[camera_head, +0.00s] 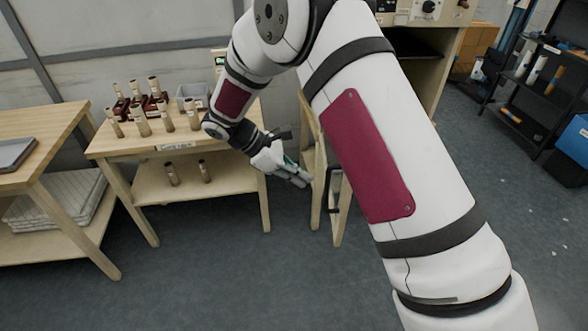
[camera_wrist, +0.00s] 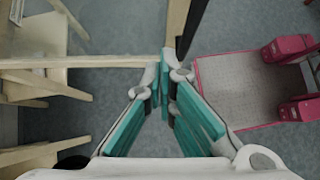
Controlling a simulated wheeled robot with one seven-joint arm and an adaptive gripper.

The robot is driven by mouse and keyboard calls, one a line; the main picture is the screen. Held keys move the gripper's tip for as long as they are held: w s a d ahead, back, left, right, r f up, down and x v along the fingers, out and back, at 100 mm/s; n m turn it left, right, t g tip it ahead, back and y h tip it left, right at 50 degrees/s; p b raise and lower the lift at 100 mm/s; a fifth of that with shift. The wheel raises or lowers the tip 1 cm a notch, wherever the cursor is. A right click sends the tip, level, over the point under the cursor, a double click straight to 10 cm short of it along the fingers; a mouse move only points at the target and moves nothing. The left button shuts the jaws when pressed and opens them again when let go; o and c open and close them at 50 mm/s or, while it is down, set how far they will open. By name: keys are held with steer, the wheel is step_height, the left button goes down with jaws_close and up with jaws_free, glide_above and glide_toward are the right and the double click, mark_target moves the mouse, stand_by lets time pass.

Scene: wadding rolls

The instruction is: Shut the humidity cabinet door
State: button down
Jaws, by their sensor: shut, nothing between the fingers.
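The humidity cabinet (camera_head: 462,40) is a pale wooden case at the top of the head view, with a dark open interior, partly hidden behind my arm. What looks like its pale wooden door (camera_head: 318,185) stands swung out, seen nearly edge-on, with a dark bar-shaped handle (camera_head: 333,190). My gripper (camera_head: 306,181) is shut and empty, just left of the door. In the wrist view, the teal-padded fingertips (camera_wrist: 167,60) meet close to a pale wooden edge (camera_wrist: 177,25) with a dark bar (camera_wrist: 192,28) beside it. I cannot tell whether they touch.
A wooden table (camera_head: 180,152) with several bottles and rolls stands left of my gripper, with a lower shelf (camera_head: 215,182). Another wooden table (camera_head: 40,135) with a grey tray (camera_head: 15,153) is far left. A dark rack (camera_head: 535,95) stands right. The floor in front is clear.

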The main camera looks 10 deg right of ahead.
mark_target(341, 193)
steer(key=shift+s+d+f+p, duration=0.2)
steer(key=shift+d+f+p, duration=0.3)
steer(key=shift+d, duration=0.65)
steer(key=shift+s+d+f+p, duration=0.15)
steer(key=shift+d+f+p, duration=0.35)
steer(key=shift+d, duration=0.7)
steer(key=shift+s+d+f+p, duration=0.2)
steer(key=shift+d+f+p, duration=0.3)
steer(key=shift+d, duration=0.65)
